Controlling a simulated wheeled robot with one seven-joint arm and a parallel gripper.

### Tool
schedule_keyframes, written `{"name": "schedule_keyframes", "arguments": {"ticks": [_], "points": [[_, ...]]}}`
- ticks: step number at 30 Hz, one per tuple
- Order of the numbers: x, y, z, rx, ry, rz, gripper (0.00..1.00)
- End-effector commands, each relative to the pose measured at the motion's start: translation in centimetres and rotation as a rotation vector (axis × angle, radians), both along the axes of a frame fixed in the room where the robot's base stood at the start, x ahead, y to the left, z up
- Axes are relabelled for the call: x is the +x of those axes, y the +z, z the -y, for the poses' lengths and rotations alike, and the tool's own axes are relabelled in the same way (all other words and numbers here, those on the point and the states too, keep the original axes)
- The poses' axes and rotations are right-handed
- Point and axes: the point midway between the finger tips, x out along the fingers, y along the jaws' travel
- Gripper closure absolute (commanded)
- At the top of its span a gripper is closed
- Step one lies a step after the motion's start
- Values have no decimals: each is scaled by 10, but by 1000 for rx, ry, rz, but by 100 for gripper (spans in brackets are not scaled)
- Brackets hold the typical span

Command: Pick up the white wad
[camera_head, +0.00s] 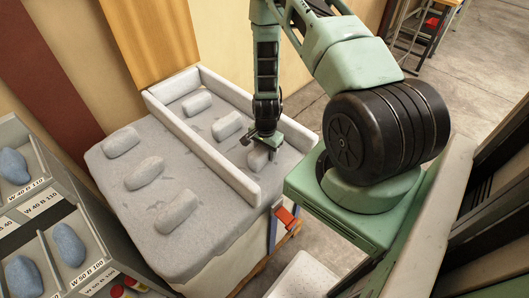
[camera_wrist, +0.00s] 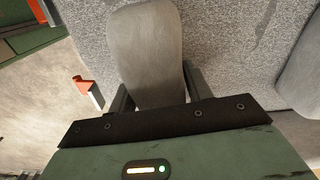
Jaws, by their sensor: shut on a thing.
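A white wad, greyish and oblong, lies between the fingers of my gripper (camera_wrist: 152,97) in the wrist view. The wad (camera_wrist: 147,45) stretches away from the palm above the grey padded surface. In the head view the wad (camera_head: 258,158) shows beneath my gripper (camera_head: 265,146), inside the walled strip near its front right end. My gripper is shut on it, with one finger on each side. Whether the wad still touches the surface cannot be told.
Other wads lie inside the strip (camera_head: 227,126) and on the grey padded table (camera_head: 150,225) outside it. A raised padded wall (camera_head: 200,148) divides them. Bins with blue wads (camera_head: 68,245) stand at the left. An orange-red clip (camera_head: 287,218) is at the table's edge.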

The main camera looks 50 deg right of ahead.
Motion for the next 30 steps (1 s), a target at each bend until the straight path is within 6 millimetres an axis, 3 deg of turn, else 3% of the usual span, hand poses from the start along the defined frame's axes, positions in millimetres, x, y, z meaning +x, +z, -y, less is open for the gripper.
{"name": "schedule_keyframes", "arguments": {"ticks": [8,18,30], "points": [[1,17,1,-2,0,2,77],[1,73,0,-3,2,4,77],[0,123,0,0,1,1,77]]}}
